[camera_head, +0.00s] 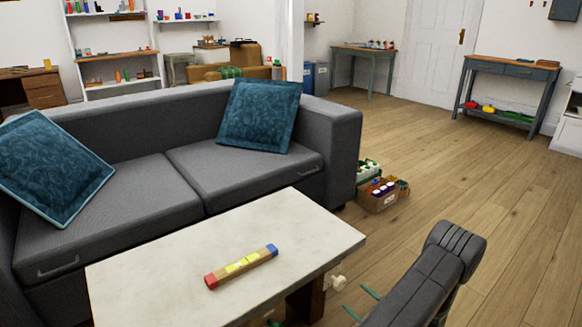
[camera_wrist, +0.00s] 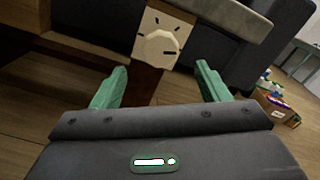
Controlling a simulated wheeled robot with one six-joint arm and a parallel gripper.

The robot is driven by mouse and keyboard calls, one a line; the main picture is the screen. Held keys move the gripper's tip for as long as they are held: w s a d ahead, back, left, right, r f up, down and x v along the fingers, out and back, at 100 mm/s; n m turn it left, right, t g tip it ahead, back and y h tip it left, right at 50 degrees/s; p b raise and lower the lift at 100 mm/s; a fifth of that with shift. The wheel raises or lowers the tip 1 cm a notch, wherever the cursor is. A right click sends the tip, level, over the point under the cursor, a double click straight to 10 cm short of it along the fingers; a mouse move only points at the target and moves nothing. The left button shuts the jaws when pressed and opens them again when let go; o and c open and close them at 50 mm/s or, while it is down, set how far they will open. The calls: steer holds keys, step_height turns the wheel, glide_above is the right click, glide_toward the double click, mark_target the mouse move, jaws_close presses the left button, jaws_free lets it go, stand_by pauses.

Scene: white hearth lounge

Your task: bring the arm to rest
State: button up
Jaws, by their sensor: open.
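My gripper (camera_wrist: 158,90) is open in the wrist view, with its two green fingers spread apart. Nothing shows held between them. Beyond the fingers is a light wooden block face with a pale round knob (camera_wrist: 160,47), below the edge of the table. In the head view the green fingertips (camera_head: 361,301) show low, beside the right end of the white-topped table (camera_head: 180,270). My dark arm link rises at the lower right of that view.
A red, yellow and blue bar (camera_head: 241,266) lies on the table. A grey sofa (camera_head: 130,195) with blue cushions stands behind it. A box of items (camera_head: 378,198) sits on the floor by the sofa's right end. The wooden floor to the right is clear.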

mark_target(342, 285)
steer(key=b+x, duration=0.2)
steer(key=x, duration=0.6)
steer(key=shift+w+a+f, duration=0.15)
steer(key=shift+w+a, duration=0.15)
steer(key=shift+r+m+p, duration=0.3)
steer(key=shift+m+p, duration=0.1)
steer(key=shift+p, duration=0.05)
steer(key=m+p, duration=0.2)
steer(key=m, duration=0.1)
steer(key=m+p, duration=0.3)
steer(key=m, duration=0.1)
steer(key=shift+p, duration=0.3)
steer(key=r+p+v, duration=0.1)
steer(key=p+v, duration=0.1)
steer(key=v, duration=1.1)
steer(key=shift+s+g, duration=0.4)
steer(key=shift+s, duration=0.1)
steer(key=shift+a+y, duration=0.15)
steer(key=shift+y, duration=0.15)
